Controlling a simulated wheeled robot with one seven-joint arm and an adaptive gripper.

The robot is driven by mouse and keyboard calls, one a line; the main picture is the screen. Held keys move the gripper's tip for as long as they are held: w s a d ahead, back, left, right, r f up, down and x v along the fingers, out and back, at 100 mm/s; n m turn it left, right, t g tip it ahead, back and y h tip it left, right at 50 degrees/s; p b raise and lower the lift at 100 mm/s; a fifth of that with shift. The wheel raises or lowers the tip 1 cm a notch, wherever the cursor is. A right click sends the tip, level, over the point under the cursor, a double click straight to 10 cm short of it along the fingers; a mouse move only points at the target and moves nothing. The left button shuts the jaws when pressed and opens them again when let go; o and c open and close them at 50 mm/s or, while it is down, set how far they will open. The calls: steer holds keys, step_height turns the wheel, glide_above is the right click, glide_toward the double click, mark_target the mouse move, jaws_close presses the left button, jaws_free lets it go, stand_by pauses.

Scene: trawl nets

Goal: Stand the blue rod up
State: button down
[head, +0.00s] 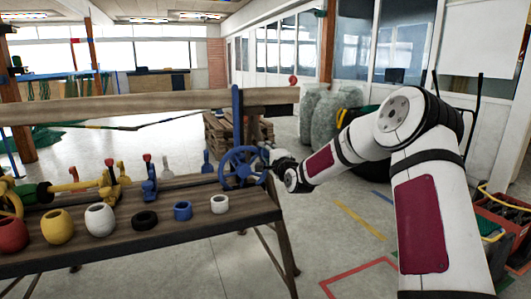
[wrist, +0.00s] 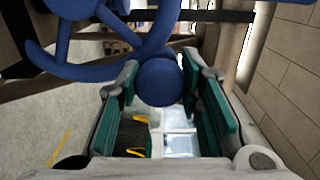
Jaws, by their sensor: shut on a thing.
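A blue spoked wheel (head: 243,181) stands at the right end of the wooden bench. A blue upright rod (head: 237,118) rises just behind it, crossing in front of the long wooden beam. My gripper (head: 272,153) is at the wheel's upper right edge. In the wrist view my gripper (wrist: 160,88) is shut on a round-ended blue handle (wrist: 160,82), seen end-on between the green finger pads. The blue wheel's rim and spokes (wrist: 92,42) lie just beyond it. How the handle joins the wheel is hidden.
A smaller blue lever (head: 149,182) stands left of the wheel. Open floor (head: 335,235) lies right of the bench; crates (head: 505,220) stand far right.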

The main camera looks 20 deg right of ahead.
steer(key=shift+d, duration=0.15)
steer(key=c, duration=1.1)
jaws_free()
steer(key=s, duration=1.2)
steer(key=shift+f, duration=0.1)
